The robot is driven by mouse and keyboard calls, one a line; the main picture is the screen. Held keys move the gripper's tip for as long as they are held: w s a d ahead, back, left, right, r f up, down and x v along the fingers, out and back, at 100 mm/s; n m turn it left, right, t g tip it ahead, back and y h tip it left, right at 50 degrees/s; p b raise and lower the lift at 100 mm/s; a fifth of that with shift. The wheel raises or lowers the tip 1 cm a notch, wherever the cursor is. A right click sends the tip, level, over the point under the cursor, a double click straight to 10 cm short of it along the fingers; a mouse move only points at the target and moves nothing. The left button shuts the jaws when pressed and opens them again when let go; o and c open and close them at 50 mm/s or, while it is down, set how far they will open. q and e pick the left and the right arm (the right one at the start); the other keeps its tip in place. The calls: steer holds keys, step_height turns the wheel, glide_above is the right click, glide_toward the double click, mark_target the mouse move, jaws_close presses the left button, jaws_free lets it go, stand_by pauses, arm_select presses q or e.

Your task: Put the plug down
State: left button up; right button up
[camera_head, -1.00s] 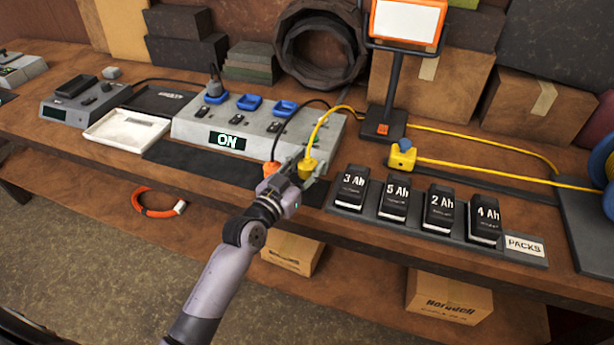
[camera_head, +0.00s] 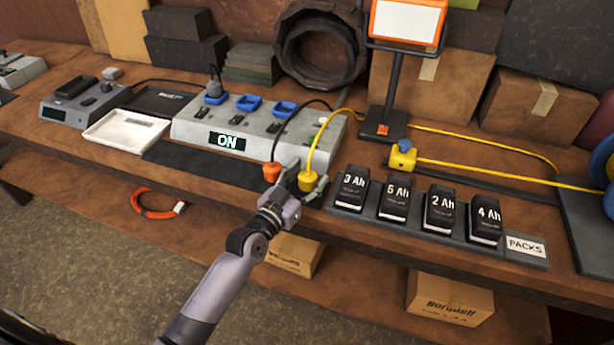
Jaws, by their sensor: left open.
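The yellow plug (camera_head: 308,181), with a yellow cord rising from its top, is upright at the front edge of the power strip's area on the bench. My left gripper (camera_head: 306,184) is open, with a finger on each side of the yellow plug. Whether a finger still touches it, I cannot tell. An orange plug (camera_head: 271,171) on a black cord stands just left of the gripper. The grey power strip (camera_head: 190,130) behind shows "ON" and has blue sockets, one with a plug in it. My right gripper is not in view.
A rack (camera_head: 345,207) of several battery packs stands close to the right of the gripper. A white tray (camera_head: 115,135) lies left. The dark mat (camera_head: 200,160) before the strip has clear room.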

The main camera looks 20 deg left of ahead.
mark_target(301, 186)
arm_select(q)
steer(key=shift+f, duration=0.1)
steer(key=shift+s, duration=0.2)
steer(key=s, duration=0.1)
steer(key=s+a+f+b, duration=0.1)
steer(key=s, duration=0.1)
steer(key=s+a+b, duration=0.1)
steer(key=s, duration=0.1)
steer(key=shift+f, duration=0.2)
steer(key=b+v, duration=0.1)
steer(key=v, duration=1)
steer(key=shift+s+r, duration=0.35)
steer(key=shift+s, duration=0.05)
steer(key=shift+a, duration=0.1)
